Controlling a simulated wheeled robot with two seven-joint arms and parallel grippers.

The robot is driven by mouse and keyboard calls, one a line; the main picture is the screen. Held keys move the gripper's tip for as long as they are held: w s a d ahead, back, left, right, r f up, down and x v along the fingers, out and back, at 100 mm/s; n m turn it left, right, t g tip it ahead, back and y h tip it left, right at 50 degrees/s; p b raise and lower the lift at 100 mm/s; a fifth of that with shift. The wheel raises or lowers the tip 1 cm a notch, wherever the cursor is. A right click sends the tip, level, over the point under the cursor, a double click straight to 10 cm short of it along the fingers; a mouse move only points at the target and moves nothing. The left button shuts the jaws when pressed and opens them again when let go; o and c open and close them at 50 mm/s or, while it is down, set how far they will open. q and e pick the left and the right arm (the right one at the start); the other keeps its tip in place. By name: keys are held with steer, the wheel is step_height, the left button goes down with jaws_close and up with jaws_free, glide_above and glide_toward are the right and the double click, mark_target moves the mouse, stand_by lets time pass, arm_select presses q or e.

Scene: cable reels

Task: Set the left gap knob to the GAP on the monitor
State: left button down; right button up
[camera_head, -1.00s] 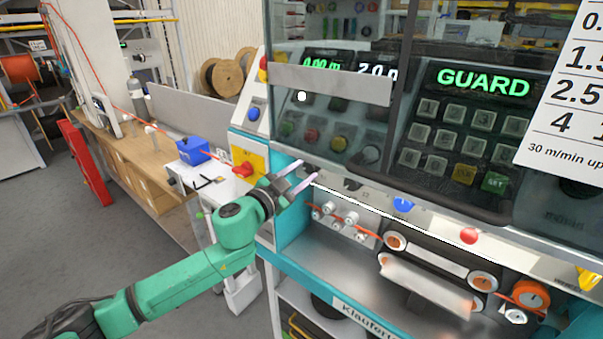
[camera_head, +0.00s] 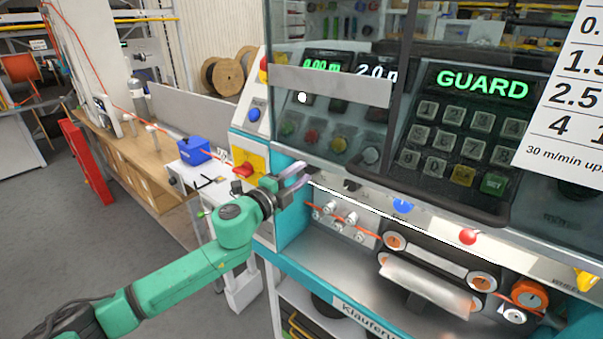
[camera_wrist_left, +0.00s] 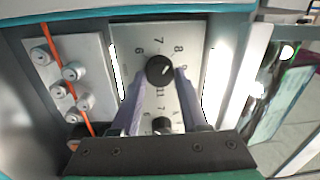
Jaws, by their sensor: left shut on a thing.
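The left gap knob (camera_wrist_left: 160,70) is a round black knob with a white pointer mark, on a pale dial plate (camera_wrist_left: 140,42) with printed numbers. Its pointer leans up and right, towards the 8 in the left wrist view. My left gripper (camera_head: 307,174) is at the left end of the machine's front panel; in the left wrist view its fingers (camera_wrist_left: 160,74) are on both sides of the knob, shut on it. A second black knob (camera_wrist_left: 162,125) sits lower on the plate. The monitor (camera_head: 482,85) reads GUARD in green; no GAP value is readable. My right gripper is out of view.
Rollers with orange cable (camera_head: 340,219) sit just below the knobs. A clear guard with a dark handle (camera_head: 440,205) covers the keypad. A blue knob (camera_head: 402,205) and a red ball knob (camera_head: 467,237) are along the panel to the right.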

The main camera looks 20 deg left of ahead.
arm_select(q)
steer(key=m, duration=0.7)
steer(key=r+m+p, duration=0.1)
steer(key=m, duration=0.2)
steer(key=shift+w+a+m+h, duration=0.2)
steer(key=shift+m+h, duration=0.1)
steer(key=shift+m, duration=0.1)
steer(key=shift+c, duration=2)
jaws_free()
steer(key=shift+w+d+f, duration=0.15)
steer(key=shift+f, duration=0.1)
steer(key=b+v, duration=1.4)
steer(key=b, duration=0.7)
steer(key=shift+s+r+b, duration=0.2)
steer(key=shift+s+b, duration=0.05)
steer(key=shift+b, duration=0.05)
